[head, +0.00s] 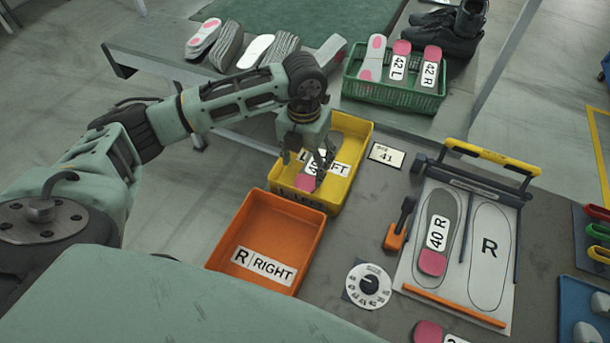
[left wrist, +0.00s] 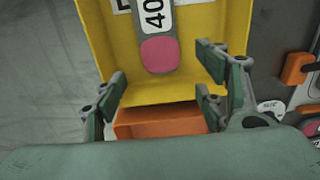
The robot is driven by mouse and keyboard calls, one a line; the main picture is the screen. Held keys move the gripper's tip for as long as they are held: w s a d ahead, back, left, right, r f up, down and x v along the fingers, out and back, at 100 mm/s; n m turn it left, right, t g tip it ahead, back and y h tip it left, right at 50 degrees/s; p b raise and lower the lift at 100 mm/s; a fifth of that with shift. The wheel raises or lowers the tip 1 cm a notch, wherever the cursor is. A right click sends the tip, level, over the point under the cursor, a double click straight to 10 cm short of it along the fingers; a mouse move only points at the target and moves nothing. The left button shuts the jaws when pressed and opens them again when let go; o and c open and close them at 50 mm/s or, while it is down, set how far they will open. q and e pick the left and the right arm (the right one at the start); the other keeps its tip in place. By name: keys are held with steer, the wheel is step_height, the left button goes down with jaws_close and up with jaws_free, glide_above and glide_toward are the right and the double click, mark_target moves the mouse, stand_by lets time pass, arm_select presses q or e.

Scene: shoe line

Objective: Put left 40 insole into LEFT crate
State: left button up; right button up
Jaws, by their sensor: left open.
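The yellow LEFT crate (head: 359,152) stands left of the board. A grey insole with a pink heel (head: 306,184) lies inside it, partly hidden by my left gripper (head: 318,165). In the left wrist view the insole (left wrist: 160,54) shows a white label reading 40; its letter is cut off. It lies flat on the floor of the yellow crate (left wrist: 185,91). My left gripper (left wrist: 163,88) is open above the crate, its fingers apart and clear of the insole. My right gripper is not in view.
An orange RIGHT crate (head: 311,225) stands in front of the yellow one. A board (head: 415,265) with a 40 R insole (head: 437,234) is to the right. A green crate (head: 392,101) of size 42 insoles is behind. A dial (head: 369,286) and a 41 card (head: 386,154) lie nearby.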

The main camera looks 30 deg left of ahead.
arm_select(q)
steer(key=shift+r+b, duration=0.3)
steer(key=shift+r, duration=2.35)
